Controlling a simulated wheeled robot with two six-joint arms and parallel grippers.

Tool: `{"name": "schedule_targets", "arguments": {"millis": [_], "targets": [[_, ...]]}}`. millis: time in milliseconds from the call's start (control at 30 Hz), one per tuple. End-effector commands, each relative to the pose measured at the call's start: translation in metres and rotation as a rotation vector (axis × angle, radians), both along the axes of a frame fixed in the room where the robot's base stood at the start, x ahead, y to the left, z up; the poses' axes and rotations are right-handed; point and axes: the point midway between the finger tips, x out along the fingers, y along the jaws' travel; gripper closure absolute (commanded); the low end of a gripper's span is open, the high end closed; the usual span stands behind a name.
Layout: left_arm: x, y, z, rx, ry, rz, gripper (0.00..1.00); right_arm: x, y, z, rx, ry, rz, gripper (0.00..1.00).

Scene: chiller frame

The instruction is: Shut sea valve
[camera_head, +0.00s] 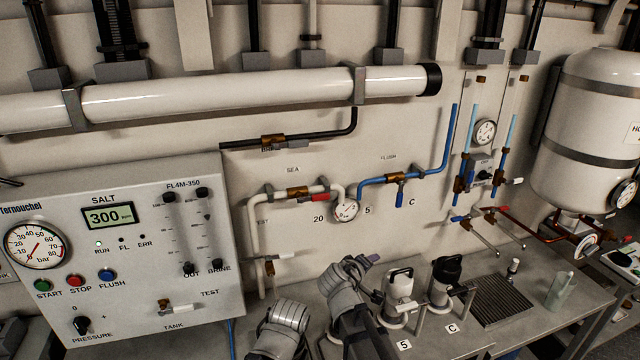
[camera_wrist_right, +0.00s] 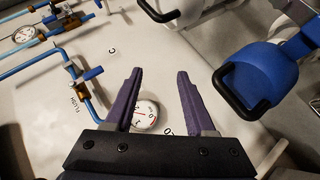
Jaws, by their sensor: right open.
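The sea valve (camera_head: 297,191) is a brass body on the white pipe under the SEA label in the head view. Its red handle (camera_head: 314,198) lies roughly along the pipe, pointing right toward the round gauge (camera_head: 347,210). My right gripper (camera_head: 373,259) is below and right of the valve, apart from it; only a bit of purple finger shows there. In the right wrist view my right gripper (camera_wrist_right: 159,75) is open, with nothing held and the gauge (camera_wrist_right: 146,113) behind the fingers. The sea valve is not visible in that view. My left gripper is not in view.
The flush valve (camera_head: 396,192) has a blue handle hanging down, right of the gauge. A control panel (camera_head: 130,250) stands left.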

Motion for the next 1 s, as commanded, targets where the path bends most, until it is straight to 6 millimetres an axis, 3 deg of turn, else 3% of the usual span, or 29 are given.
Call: {"name": "schedule_targets", "arguments": {"millis": [33, 100, 200, 300, 500, 767, 1000], "targets": [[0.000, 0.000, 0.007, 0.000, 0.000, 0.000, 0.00, 0.025, 0.013, 0.026, -0.086, -0.064, 0.072, 0.45], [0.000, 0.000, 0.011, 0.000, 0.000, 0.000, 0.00, 0.050, 0.034, 0.058, -0.208, -0.147, 0.177, 0.45], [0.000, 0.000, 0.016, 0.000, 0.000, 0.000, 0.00, 0.076, 0.067, 0.093, -0.363, -0.236, 0.318, 0.45], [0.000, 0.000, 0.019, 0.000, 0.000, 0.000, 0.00, 0.090, 0.096, 0.115, -0.476, -0.291, 0.427, 0.45], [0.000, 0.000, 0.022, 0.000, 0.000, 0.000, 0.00, 0.099, 0.124, 0.130, -0.582, -0.332, 0.530, 0.45], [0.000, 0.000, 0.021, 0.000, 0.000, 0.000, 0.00, 0.102, 0.127, 0.131, -0.592, -0.336, 0.539, 0.45], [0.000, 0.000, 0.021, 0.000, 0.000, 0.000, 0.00, 0.120, 0.131, 0.131, -0.592, -0.335, 0.540, 0.45]]}}
